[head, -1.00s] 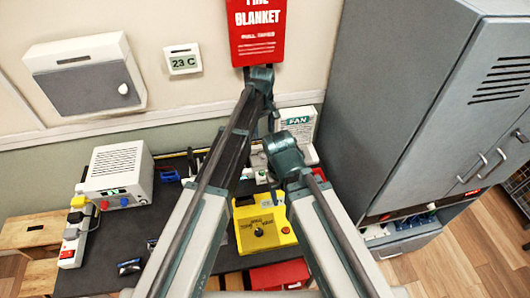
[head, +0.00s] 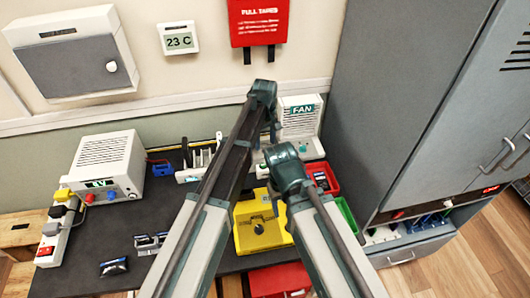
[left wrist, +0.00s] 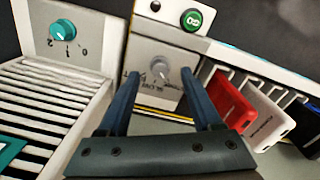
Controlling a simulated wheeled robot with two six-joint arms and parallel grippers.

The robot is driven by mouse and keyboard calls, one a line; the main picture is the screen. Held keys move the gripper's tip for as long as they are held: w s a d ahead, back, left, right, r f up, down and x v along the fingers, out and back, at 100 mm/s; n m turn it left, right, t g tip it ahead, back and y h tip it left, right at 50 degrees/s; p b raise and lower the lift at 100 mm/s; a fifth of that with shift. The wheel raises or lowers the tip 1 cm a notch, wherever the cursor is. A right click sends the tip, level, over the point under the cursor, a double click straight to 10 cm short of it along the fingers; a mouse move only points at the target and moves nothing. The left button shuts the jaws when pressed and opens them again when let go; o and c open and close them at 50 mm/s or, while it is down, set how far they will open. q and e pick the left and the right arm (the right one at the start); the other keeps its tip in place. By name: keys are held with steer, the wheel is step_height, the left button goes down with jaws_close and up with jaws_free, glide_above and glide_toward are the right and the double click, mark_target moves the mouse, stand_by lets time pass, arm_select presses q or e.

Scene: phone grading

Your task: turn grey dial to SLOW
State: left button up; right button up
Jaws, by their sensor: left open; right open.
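The grey dial (left wrist: 160,76) is a round knob on a pale panel (left wrist: 150,50) in the left wrist view. The word SLOW, upside down, is printed below it there. I cannot tell where the dial points. My left gripper (left wrist: 162,92) is open, its two dark fingers on either side of the dial's label area, with nothing between them. Whether the fingers touch the panel is unclear. In the head view my left gripper (head: 272,135) hangs beside the fan, and the dial is hidden by my arm. My right gripper (head: 276,203) is over the yellow box, mostly hidden.
A white fan box (head: 300,118) with a teal dial (left wrist: 62,29) stands beside the panel. A green button (left wrist: 191,20) is above the grey dial. Red (left wrist: 233,105) and white phones stand in slots on the right. The yellow box (head: 247,240) sits nearer on the dark table.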

mark_target(265, 149)
arm_select(q)
step_height(265, 149, down, 2)
steer(key=shift+f+b, duration=0.25)
steer(key=shift+b, duration=0.45)
jaws_close()
